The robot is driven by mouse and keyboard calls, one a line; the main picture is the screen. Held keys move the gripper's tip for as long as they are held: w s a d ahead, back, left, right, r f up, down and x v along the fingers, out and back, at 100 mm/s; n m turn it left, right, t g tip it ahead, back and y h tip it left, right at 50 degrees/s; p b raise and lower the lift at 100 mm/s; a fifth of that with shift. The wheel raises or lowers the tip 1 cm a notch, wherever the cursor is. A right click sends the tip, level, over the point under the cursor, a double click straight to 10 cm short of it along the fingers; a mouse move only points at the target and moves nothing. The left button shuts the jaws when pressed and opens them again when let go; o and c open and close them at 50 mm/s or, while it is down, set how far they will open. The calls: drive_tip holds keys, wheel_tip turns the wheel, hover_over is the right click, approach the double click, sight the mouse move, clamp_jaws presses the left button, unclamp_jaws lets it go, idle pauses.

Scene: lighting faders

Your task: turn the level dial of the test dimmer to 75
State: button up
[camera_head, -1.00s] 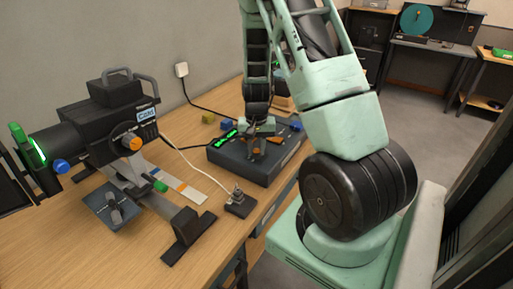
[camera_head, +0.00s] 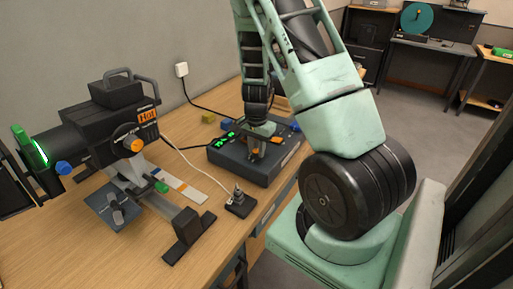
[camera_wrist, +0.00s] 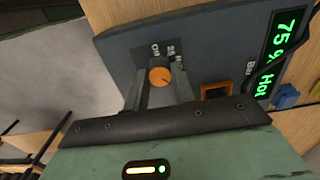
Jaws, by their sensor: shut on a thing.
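The test dimmer (camera_head: 243,167) is a dark box on the wooden bench, and it fills the top of the wrist view (camera_wrist: 205,50). Its green display (camera_wrist: 282,48) reads "75% Hot" in the wrist view. An orange level dial (camera_wrist: 160,77) with a dark pointer line sits on its face. My gripper (camera_wrist: 159,80) is shut on this dial, one finger on each side. In the head view my gripper (camera_head: 257,145) is over the dimmer and mostly hides the dial. A spotlight (camera_head: 112,128) at left carries an orange "Hot" label.
An orange square-framed part (camera_wrist: 216,91) is right of the dial in the wrist view. A small switch box (camera_head: 240,204) with a white cable stands in front of the dimmer. Blue and yellow blocks (camera_head: 208,117) lie behind.

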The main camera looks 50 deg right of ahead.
sight(256, 151)
idle(0.4)
drive_tip(key=o, duration=1)
drive_tip(key=shift+r, duration=0.15)
wheel_tip(256, 151, up, 17)
drive_tip(key=shift+r+b, duration=0.1)
drive_tip(key=shift+b, duration=0.25)
